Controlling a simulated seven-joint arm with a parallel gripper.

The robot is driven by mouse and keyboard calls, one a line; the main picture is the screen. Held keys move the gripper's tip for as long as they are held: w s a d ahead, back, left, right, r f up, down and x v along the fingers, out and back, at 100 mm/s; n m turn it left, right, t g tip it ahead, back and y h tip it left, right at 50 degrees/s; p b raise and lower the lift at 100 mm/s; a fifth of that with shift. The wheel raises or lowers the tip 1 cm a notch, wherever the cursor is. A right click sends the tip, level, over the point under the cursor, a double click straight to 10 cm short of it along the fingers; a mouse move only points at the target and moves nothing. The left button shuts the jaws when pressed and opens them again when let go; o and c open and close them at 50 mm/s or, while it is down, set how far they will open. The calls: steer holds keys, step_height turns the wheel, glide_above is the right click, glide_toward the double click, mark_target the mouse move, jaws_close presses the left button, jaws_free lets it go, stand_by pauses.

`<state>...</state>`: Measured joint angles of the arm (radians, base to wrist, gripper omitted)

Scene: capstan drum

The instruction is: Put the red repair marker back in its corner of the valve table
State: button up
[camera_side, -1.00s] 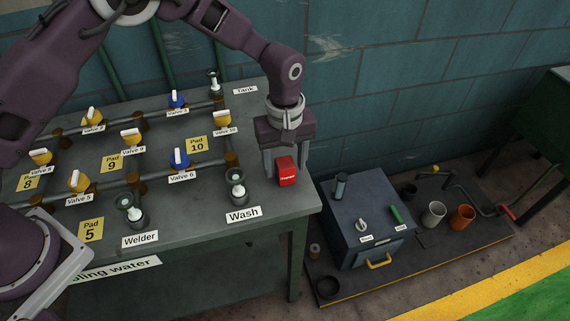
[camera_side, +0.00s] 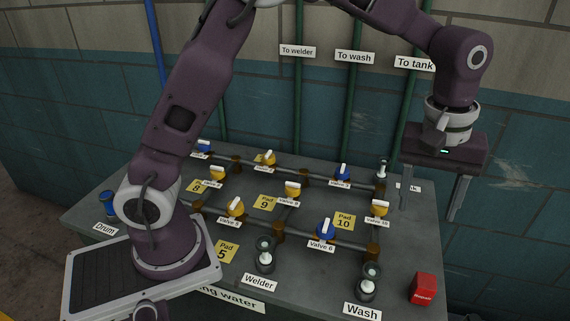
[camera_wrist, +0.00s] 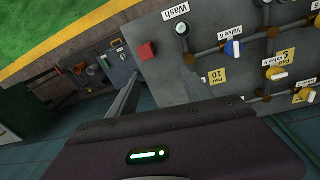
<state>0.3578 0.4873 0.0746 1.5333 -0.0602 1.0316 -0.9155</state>
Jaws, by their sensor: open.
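The red repair marker (camera_side: 423,289), a small red block with a white label, stands on the valve table (camera_side: 398,262) at its front right corner, right of the Wash sign. In the wrist view the marker (camera_wrist: 147,51) also sits near the table's corner edge. My gripper (camera_side: 429,213) is open and empty, raised well above the table near its right end. Its two fingers point down and are clear of the marker. In the wrist view the gripper (camera_wrist: 163,78) shows its fingers apart, with nothing between them.
The Wash gauge (camera_side: 368,282) and Wash sign (camera_side: 362,311) stand left of the marker. Valve 6 (camera_side: 326,229), Valve 10 (camera_side: 378,208) and pipes cover the table's middle. A grey box (camera_wrist: 121,62) with other items lies beyond the table in the wrist view.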

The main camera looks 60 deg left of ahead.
steer(key=s+a+r+m+t, duration=0.2)
steer(key=s+a+r+m, duration=0.1)
steer(key=s+a+r, duration=0.5)
steer(key=s+a+f+m+t, duration=0.1)
steer(key=s+a+m, duration=0.3)
steer(key=s, duration=1.3)
steer(key=shift+s+a+t, duration=0.2)
steer(key=shift+a+t, duration=0.5)
steer(key=shift+t, duration=0.2)
